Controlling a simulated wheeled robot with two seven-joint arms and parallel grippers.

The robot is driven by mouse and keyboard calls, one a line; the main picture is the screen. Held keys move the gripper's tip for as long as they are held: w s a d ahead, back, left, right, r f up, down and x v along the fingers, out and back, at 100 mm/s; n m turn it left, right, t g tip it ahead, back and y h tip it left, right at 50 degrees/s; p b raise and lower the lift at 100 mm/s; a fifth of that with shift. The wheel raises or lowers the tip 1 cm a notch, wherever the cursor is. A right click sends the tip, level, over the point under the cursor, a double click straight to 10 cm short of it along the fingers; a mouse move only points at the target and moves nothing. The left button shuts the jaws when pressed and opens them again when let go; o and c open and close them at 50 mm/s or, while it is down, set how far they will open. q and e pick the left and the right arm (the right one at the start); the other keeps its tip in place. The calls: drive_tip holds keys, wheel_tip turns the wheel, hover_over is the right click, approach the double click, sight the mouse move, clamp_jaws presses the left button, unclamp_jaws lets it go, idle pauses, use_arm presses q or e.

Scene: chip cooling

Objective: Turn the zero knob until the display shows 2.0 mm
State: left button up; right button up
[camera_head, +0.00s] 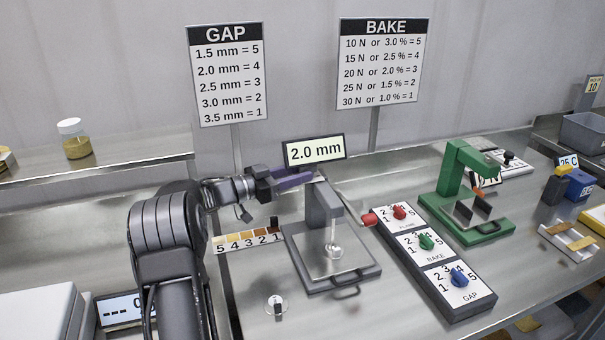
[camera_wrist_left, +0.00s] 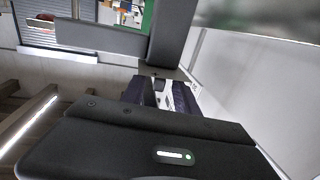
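The display (camera_head: 314,151) reads 2.0 mm and stands behind the grey gauge stand (camera_head: 322,205). My left gripper (camera_head: 312,176) reaches in from the left, its purple fingers at the top of the stand, just below the display. The zero knob cannot be made out; the fingers may cover it. The left wrist view shows the dark fingers (camera_wrist_left: 163,92) with a pale part between or behind them. Whether they are shut on anything is unclear. My right gripper is not in view.
A panel (camera_head: 437,262) with red, green and blue knobs lies right of the stand. A green press (camera_head: 470,190) stands farther right. A color strip (camera_head: 247,239) lies left of the stand. GAP (camera_head: 227,75) and BAKE (camera_head: 381,63) signs stand behind.

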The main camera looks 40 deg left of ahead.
use_arm(q)
drive_tip(key=b+v, duration=0.1)
drive_tip(key=v, duration=0.5)
drive_tip(key=shift+s+a, duration=0.1)
idle(0.4)
